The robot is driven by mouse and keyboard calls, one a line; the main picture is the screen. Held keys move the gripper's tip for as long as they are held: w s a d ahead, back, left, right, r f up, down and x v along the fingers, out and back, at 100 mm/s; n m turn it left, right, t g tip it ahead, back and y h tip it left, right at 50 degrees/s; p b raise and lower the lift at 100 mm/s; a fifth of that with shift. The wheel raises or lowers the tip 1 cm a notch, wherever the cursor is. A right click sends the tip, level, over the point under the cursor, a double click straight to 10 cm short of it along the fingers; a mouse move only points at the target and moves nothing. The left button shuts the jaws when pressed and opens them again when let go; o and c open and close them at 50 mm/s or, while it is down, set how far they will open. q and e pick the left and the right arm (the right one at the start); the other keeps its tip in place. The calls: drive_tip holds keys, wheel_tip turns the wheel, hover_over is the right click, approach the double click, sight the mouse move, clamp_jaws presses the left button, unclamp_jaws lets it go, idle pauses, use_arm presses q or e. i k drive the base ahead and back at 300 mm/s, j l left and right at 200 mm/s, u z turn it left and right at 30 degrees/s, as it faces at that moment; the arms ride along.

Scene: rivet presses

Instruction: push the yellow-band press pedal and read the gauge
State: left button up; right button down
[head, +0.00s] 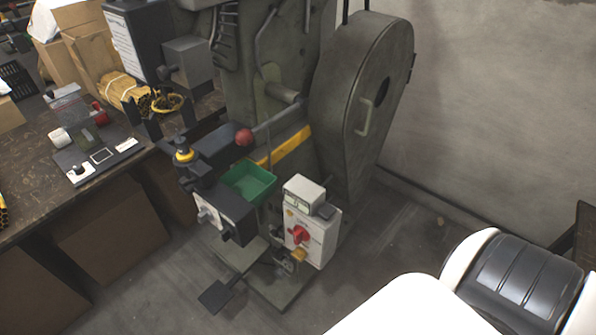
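The press (235,60) is a large grey-green machine standing in the middle, with a yellow band (290,146) across its body. Its dark flat pedal (216,297) is low at the front, just above the floor. A small light-coloured gauge box (304,188) sits on top of a white control box with a red knob (300,235). The gauge's face is small and turned partly away, so I cannot read it. Neither of my grippers is in view.
A green bin (249,183) hangs at the press front. A workbench (40,205) with cartons and small parts stands at the left, close to the press. Bare floor (150,295) lies left of the pedal. A grey wall (480,100) is at the right.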

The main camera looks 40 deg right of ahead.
sight(219, 296)
drive_tip(key=j+z, duration=0.2)
drive_tip(key=z, duration=0.2)
drive_tip(key=k+j+z, duration=0.1)
drive_tip(key=z, duration=0.3)
drive_tip(key=j+z, duration=0.2)
drive_tip(key=z, duration=0.2)
drive_tip(key=k+j+z, duration=0.1)
drive_tip(key=z, duration=0.25)
drive_tip(key=k+j, duration=0.6)
drive_tip(key=k, duration=0.15)
